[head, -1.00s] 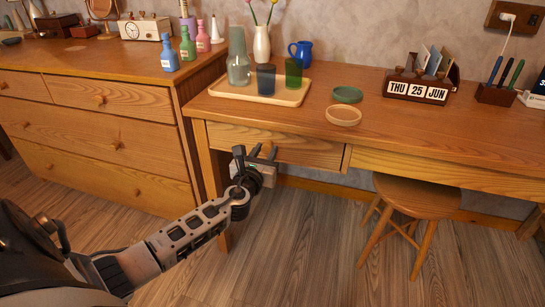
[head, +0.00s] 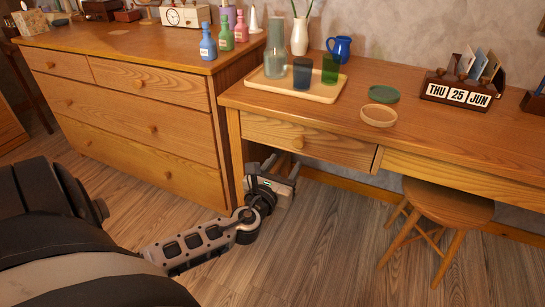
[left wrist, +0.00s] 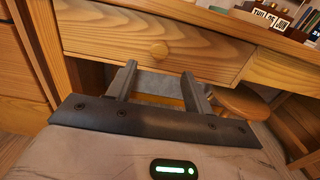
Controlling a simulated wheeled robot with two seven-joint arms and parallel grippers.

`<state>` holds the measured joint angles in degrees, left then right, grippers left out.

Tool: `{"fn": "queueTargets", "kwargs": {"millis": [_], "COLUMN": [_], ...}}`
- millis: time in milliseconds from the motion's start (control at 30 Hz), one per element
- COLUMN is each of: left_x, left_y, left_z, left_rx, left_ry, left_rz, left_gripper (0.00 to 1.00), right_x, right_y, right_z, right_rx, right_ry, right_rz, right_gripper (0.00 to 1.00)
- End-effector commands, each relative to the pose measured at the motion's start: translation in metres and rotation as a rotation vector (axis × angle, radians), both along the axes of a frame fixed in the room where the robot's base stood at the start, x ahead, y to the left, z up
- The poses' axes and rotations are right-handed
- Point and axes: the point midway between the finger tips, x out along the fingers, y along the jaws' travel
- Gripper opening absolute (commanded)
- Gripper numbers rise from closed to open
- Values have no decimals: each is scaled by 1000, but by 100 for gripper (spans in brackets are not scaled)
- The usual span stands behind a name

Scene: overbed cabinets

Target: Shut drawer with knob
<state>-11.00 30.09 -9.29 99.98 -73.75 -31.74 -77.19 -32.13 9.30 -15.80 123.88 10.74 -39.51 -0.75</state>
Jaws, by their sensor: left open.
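The desk's left drawer (head: 340,148) has a wooden front with one round knob (head: 298,142). Its right end looks slightly proud of the neighbouring front. My left gripper (head: 283,165) is just below the drawer front, fingers pointing toward the desk, open and empty. In the left wrist view, the drawer front (left wrist: 110,35) spans the upper part, and the knob (left wrist: 158,50) sits above and between the open fingers (left wrist: 159,72). The fingers appear apart from the knob. My right gripper is not in view.
A tray (head: 264,92) with a carafe and two cups stands on the desk above the drawer. A stool (head: 450,202) is at the right under the desk. A chest of drawers (head: 140,115) stands close at the left. Floor before the desk is clear.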

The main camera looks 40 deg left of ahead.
Motion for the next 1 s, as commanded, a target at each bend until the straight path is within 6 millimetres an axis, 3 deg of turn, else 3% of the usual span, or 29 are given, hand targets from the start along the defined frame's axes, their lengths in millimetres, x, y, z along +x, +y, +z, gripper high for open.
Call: {"fn": "queueTargets", "kwargs": {"millis": [100, 333, 1000], "left_x": [-28, -58, -65], "left_y": [-9, -19, -21], "left_z": [-1, -1, 0], "left_rx": [-2, -2, -2], "left_ry": [3, 2, -2], "left_rz": [-1, 0, 1], "left_gripper": [52, 52, 52], "right_x": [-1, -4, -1], "right_y": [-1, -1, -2], "right_z": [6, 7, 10], "right_rx": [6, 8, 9], "right_ry": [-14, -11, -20], "right_rz": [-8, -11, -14], "right_gripper": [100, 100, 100]}}
